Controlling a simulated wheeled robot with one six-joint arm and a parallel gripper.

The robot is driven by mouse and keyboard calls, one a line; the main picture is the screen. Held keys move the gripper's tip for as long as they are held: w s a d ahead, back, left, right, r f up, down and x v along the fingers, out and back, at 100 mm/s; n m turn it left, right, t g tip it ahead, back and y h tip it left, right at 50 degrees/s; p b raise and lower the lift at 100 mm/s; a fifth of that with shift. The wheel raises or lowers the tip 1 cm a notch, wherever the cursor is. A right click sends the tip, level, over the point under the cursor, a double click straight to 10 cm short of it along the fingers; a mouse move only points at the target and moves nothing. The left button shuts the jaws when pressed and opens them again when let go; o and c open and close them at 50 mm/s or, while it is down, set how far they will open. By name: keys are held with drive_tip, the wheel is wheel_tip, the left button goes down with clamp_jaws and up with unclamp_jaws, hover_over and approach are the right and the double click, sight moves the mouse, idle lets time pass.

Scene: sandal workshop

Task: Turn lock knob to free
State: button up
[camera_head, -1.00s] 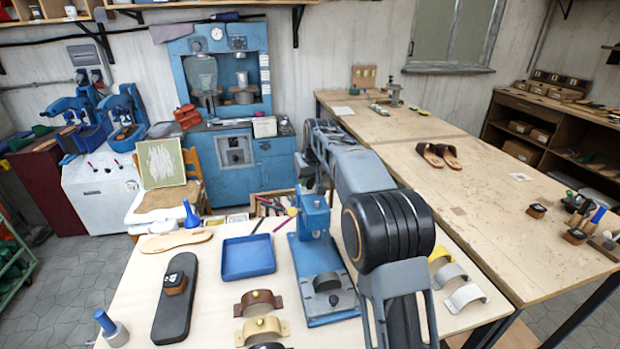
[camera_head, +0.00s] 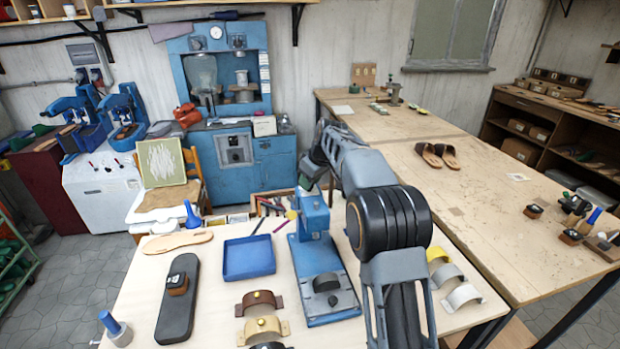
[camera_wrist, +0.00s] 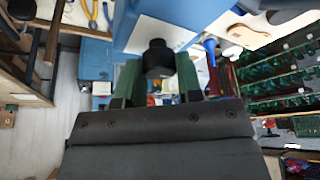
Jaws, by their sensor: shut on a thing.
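The lock knob (camera_wrist: 157,58) is a dark, round-topped knob in the wrist view. It sits between the two green fingers of my gripper (camera_wrist: 157,78), which is shut on it. Blue metal (camera_wrist: 126,22) shows just beyond the knob. In the head view, a blue press (camera_head: 313,218) with a base plate stands on the near table, and the end of my arm is behind its top. The fingers and the held knob are hidden there, and the knob's angle is unclear.
On the near table are a blue tray (camera_head: 249,258), a dark sole (camera_head: 178,300), a tan insole (camera_head: 178,241) and several curved straps (camera_head: 262,326). The long right-hand table (camera_head: 480,195) has bare areas and holds a pair of sandals (camera_head: 438,155).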

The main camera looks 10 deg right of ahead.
drive_tip(key=shift+r+n, duration=0.1)
drive_tip(key=shift+n, duration=0.5)
drive_tip(key=shift+y, duration=0.3)
drive_tip(key=o, duration=0.9)
drive_tip(key=v, duration=1.3)
drive_tip(key=shift+r, duration=0.4)
